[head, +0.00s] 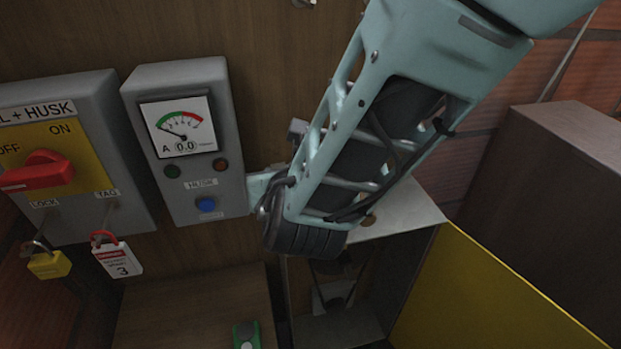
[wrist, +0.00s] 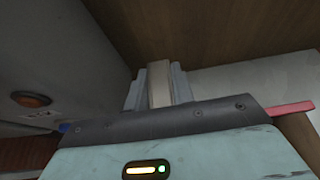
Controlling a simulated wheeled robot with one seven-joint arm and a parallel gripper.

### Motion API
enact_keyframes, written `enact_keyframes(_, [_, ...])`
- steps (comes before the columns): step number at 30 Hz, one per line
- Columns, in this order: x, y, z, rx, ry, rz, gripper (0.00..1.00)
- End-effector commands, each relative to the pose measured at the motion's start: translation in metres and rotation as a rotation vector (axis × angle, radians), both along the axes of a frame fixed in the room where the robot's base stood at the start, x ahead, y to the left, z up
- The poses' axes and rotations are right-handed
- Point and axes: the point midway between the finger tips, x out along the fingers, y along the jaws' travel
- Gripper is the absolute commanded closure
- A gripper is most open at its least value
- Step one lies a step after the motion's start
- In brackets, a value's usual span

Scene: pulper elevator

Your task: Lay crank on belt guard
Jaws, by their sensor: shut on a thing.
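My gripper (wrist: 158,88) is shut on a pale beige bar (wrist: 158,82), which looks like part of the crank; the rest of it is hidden. In the head view my forearm covers most of the gripper, and only a pale blue piece (head: 262,184) shows beside the HUSK meter box. The belt guard appears to be the grey housing (head: 412,208) with a light flat top, right of and below my wrist. Its front is open, with dark wheel-like parts inside. A light surface in the wrist view (wrist: 262,88) is probably its top.
The HUSK meter box (head: 187,140) is close on the left of my gripper. Further left is a switch box (head: 75,150) with a red handle, padlock and tag. A yellow panel (head: 490,300) stands at the housing's right. A green object (head: 246,335) sits on a wooden ledge.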

Motion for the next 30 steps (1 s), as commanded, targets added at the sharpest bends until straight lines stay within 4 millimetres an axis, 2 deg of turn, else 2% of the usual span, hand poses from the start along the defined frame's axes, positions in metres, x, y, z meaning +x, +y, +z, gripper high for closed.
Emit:
enact_keyframes(3, [0.0, 0.0, -0.015, -0.005, 0.0, 0.0, 1.0])
enact_keyframes(10, [0.001, 0.0, -0.031, -0.002, -0.003, 0.0, 1.0])
enact_keyframes(18, [0.001, 0.0, -0.062, -0.001, -0.002, -0.001, 1.0])
enact_keyframes(30, [0.001, 0.0, -0.07, 0.002, -0.003, 0.0, 1.0])
